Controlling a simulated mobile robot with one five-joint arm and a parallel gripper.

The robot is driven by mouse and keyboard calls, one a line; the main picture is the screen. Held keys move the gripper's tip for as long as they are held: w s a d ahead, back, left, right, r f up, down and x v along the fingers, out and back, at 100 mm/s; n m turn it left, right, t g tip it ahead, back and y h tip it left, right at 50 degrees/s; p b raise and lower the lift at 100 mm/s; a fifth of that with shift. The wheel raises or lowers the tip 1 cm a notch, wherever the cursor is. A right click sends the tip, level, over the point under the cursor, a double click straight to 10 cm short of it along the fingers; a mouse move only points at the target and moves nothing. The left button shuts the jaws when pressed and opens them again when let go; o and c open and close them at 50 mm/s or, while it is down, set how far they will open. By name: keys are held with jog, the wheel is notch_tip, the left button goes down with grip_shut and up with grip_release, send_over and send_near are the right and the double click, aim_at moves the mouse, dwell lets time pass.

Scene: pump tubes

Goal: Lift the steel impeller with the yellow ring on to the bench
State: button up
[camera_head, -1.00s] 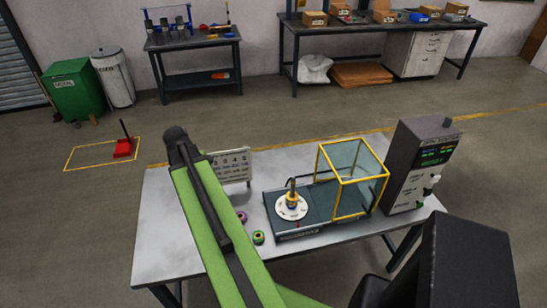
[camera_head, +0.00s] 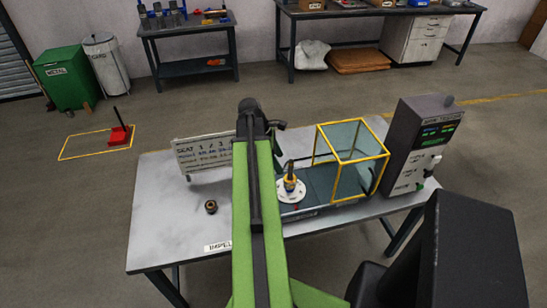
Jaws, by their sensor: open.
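An upright part with a yellow band (camera_head: 290,184) stands on a round white disc (camera_head: 291,196) on the dark base of the rig. Its top is dark and narrow; it may be the steel impeller with the yellow ring, but it is too small to be sure. The pale bench (camera_head: 165,225) carries the rig. A small dark brown ring-shaped part (camera_head: 210,207) lies on the bench left of my arm. My green arm crosses the bench just left of the disc. I cannot make out my gripper's fingers; they are hidden behind the arm.
A yellow-framed clear guard (camera_head: 352,160) stands right of the disc, beside a grey tester box (camera_head: 418,145). A sign board (camera_head: 203,153) stands at the bench's back left. A label (camera_head: 217,247) lies at the front edge. The bench's left part is mostly clear.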

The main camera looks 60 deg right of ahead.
aim_at(288, 177)
jog(key=b+x, duration=0.7)
jog(key=x, duration=0.2)
jog(key=shift+w+f, duration=0.15)
jog(key=shift+s+d+f+b, duration=0.1)
jog(key=shift+s+f+b, duration=0.2)
jog(key=shift+f+b, duration=0.1)
grip_shut()
jog(key=shift+r+p, duration=0.7)
dwell(0.5)
notch_tip(288, 177, up, 15)
jog(key=p, duration=1.5)
dwell(0.7)
